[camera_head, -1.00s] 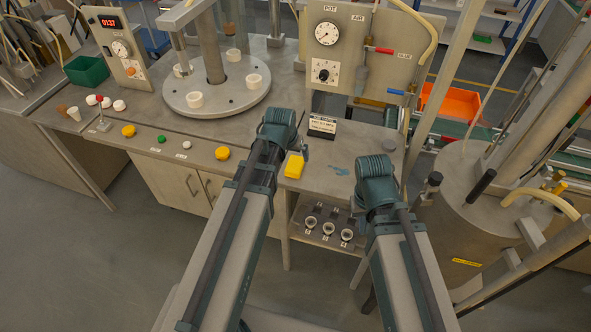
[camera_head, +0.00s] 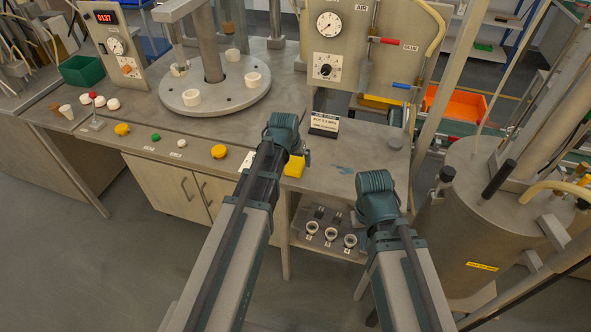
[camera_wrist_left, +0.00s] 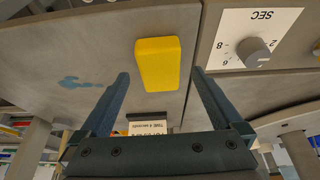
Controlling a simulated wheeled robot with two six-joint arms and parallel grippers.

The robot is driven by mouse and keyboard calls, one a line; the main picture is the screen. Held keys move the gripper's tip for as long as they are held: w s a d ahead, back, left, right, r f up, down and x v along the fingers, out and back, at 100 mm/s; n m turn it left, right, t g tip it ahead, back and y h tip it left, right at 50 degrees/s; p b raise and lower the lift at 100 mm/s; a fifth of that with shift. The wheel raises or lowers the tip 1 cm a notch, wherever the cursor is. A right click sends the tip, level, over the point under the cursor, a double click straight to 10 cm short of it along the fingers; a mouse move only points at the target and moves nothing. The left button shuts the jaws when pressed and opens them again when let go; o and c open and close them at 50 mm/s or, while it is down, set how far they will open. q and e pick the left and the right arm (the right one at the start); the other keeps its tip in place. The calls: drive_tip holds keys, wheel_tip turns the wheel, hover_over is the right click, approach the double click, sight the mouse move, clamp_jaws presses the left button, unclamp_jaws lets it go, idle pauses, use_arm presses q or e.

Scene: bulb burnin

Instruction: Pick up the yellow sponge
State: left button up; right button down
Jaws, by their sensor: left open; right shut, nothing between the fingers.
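The yellow sponge (camera_head: 294,167) lies on the grey bench top near its front edge, just beside my left wrist in the head view. In the left wrist view the sponge (camera_wrist_left: 158,62) shows whole, ahead of and between the two spread fingers of my left gripper (camera_wrist_left: 160,78), with clear gaps on both sides. My left gripper is open and empty, and no finger touches the sponge. My right wrist (camera_head: 376,195) is in front of the bench, right of the sponge. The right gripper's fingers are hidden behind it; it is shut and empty.
A small black-and-white sign (camera_head: 323,125) stands behind the sponge. A dial panel (camera_head: 365,45) rises at the back. A round plate with white cups (camera_head: 214,92) is at the left. A shelf with several sockets (camera_head: 330,236) is below the bench, and a metal tank (camera_head: 470,215) is at the right.

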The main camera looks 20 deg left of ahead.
use_arm(q)
drive_tip(key=shift+b+x, duration=0.55)
drive_tip(key=shift+x, duration=0.55)
use_arm(e)
drive_tip(key=shift+f, duration=0.95)
use_arm(q)
drive_tip(key=shift+c, duration=0.2)
drive_tip(key=c, duration=1.3)
drive_tip(key=shift+r, duration=0.1)
use_arm(e)
drive_tip(key=shift+r, duration=0.1)
